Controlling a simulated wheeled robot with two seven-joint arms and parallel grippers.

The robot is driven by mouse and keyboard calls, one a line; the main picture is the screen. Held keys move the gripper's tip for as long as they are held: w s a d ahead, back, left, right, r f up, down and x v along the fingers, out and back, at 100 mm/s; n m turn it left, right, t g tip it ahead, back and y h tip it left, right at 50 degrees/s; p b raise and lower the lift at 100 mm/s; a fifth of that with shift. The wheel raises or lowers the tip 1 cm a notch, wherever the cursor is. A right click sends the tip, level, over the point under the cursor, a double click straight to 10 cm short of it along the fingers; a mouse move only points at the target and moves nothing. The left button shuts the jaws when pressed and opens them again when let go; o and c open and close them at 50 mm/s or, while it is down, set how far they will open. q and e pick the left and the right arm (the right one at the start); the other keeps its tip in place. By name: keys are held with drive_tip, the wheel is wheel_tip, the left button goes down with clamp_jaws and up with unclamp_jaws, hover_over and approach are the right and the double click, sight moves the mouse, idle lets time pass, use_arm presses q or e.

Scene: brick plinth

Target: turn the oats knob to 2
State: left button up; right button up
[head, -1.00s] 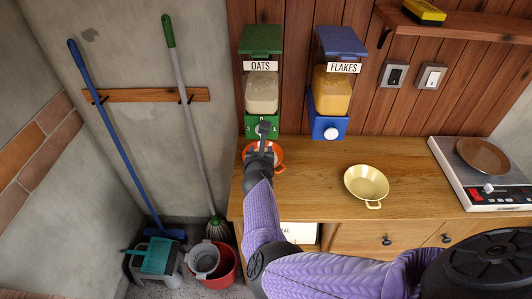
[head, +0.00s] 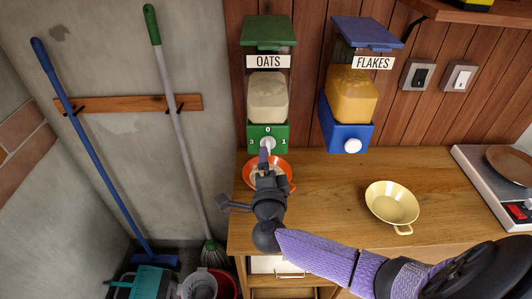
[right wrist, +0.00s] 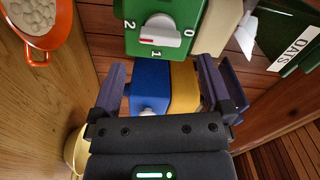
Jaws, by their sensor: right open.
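The oats dispenser, with its green base (head: 252,138) and "OATS" label, hangs on the wooden wall. Its white knob (head: 267,143) shows partly above my right gripper (head: 264,161). In the right wrist view the knob (right wrist: 160,30) has a red mark on the end of its bar towards the 2; the 0 is at the opposite end and the 1 lies below. My right gripper (right wrist: 165,82) is open and empty, its fingers apart from the knob. An orange pan (head: 286,163) stands under the dispenser with pale contents, partly hidden by the gripper. My left gripper is out of view.
The blue flakes dispenser (head: 347,135) hangs to the right. Bare counter lies between the two pans.

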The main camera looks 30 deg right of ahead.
sight(268, 146)
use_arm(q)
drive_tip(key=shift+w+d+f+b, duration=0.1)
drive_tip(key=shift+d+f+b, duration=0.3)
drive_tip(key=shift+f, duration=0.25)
use_arm(e)
drive_tip(key=x, duration=0.5)
drive_tip(key=c, duration=1.2)
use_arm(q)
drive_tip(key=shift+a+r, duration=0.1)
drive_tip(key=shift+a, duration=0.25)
use_arm(e)
drive_tip(key=shift+o, duration=0.2)
drive_tip(key=m, duration=0.3)
